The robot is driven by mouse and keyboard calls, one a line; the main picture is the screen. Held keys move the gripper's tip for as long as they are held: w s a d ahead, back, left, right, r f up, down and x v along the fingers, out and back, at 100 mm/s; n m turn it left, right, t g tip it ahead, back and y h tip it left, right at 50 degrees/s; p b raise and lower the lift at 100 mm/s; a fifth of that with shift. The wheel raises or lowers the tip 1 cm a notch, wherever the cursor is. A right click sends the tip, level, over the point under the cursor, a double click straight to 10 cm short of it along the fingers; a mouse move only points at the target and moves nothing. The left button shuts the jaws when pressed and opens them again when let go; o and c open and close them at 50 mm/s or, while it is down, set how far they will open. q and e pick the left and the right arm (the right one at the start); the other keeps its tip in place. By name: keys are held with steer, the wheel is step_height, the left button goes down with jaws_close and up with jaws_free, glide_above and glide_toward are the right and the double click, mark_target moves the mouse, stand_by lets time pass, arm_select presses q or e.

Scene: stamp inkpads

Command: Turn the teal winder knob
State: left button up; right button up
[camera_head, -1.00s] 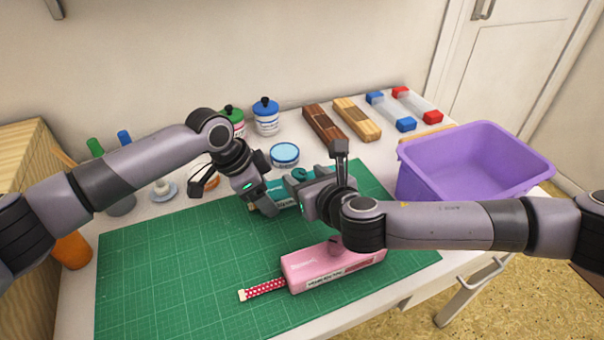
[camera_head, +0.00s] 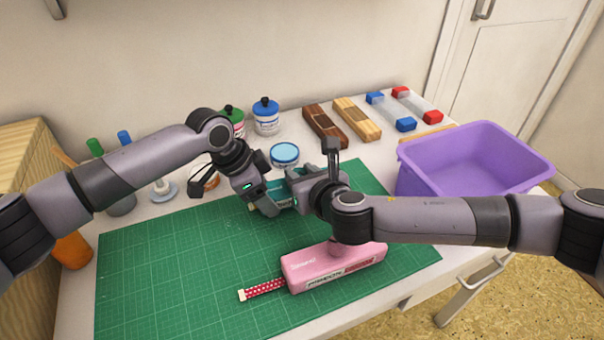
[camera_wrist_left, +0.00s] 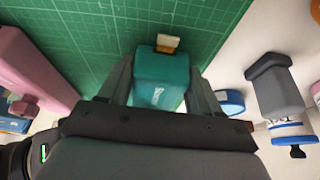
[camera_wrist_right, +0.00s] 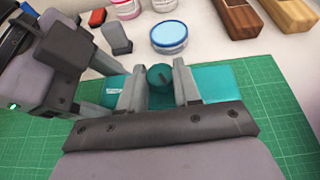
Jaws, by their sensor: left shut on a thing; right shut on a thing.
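The teal winder box (camera_head: 283,203) lies on the green mat, mostly hidden by my grippers in the head view. In the left wrist view, my left gripper (camera_wrist_left: 160,85) is shut on the end of the teal box (camera_wrist_left: 162,72), one finger on each side, with a short tape tab (camera_wrist_left: 167,43) sticking out. In the right wrist view, the round teal knob (camera_wrist_right: 159,77) stands on top of the box (camera_wrist_right: 218,82). My right gripper (camera_wrist_right: 160,84) is shut on this knob from either side. In the head view, the right gripper is just right of the left one.
A pink winder box (camera_head: 333,270) with a red dotted tape lies in front on the green mat (camera_head: 180,275). A purple bin (camera_head: 470,165) stands right. A blue-lidded tin (camera_head: 285,153), ink jars (camera_head: 266,117) and wooden blocks (camera_head: 323,125) stand behind. The mat's left part is clear.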

steer(key=m+h, duration=0.1)
steer(key=m+t+h, duration=0.1)
steer(key=m+h, duration=0.1)
steer(key=shift+s+a+h, duration=0.1)
steer(key=shift+a+h, duration=0.2)
steer(key=shift+m+h, duration=0.9)
steer(key=o, duration=1.1)
steer(key=shift+c, duration=0.2)
steer(key=v, duration=1.2)
steer(key=shift+f, duration=0.15)
arm_select(q)
steer(key=o, duration=1.2)
